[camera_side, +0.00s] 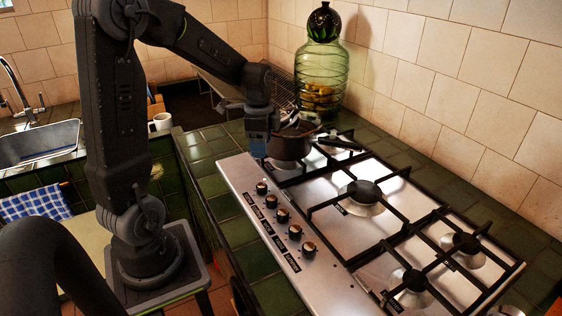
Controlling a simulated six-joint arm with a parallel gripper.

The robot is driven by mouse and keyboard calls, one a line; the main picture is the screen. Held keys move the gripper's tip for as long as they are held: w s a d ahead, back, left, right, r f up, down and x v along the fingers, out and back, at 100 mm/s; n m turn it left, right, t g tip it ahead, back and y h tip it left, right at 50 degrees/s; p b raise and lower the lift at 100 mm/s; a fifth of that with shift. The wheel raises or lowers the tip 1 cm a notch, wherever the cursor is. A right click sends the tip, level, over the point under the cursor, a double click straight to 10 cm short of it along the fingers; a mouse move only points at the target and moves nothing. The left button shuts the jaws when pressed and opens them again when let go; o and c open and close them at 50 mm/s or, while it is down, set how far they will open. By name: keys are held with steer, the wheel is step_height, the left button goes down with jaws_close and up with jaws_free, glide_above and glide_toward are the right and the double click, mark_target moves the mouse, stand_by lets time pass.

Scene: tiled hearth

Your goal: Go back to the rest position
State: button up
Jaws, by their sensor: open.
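My gripper (262,146) points down at the left rim of a dark saucepan (289,146). The saucepan stands at the far left end of the gas hob (330,228), and its dark handle (340,144) points right. My gripper is open; I cannot tell whether its fingers touch the pan. The fingertips are small and partly merge with the pan's side. My arm reaches from its stand at the left over the counter edge to the hob.
Several burners with black grates (366,191) are bare. Control knobs (283,215) line the hob's front edge. A large green glass jar (319,76) stands behind the pan by the tiled wall. A white mug (161,121) and a sink (38,146) are at the left.

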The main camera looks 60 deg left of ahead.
steer(key=s+d+r+n+t, duration=0.2)
steer(key=s+d+r, duration=0.3)
steer(key=d, duration=0.4)
steer(key=s+d+r+n+t, duration=0.3)
steer(key=s+d+r+n, duration=0.2)
steer(key=d, duration=0.5)
steer(key=shift+s, duration=0.85)
steer(key=shift+d, duration=0.1)
stand_by(1.0)
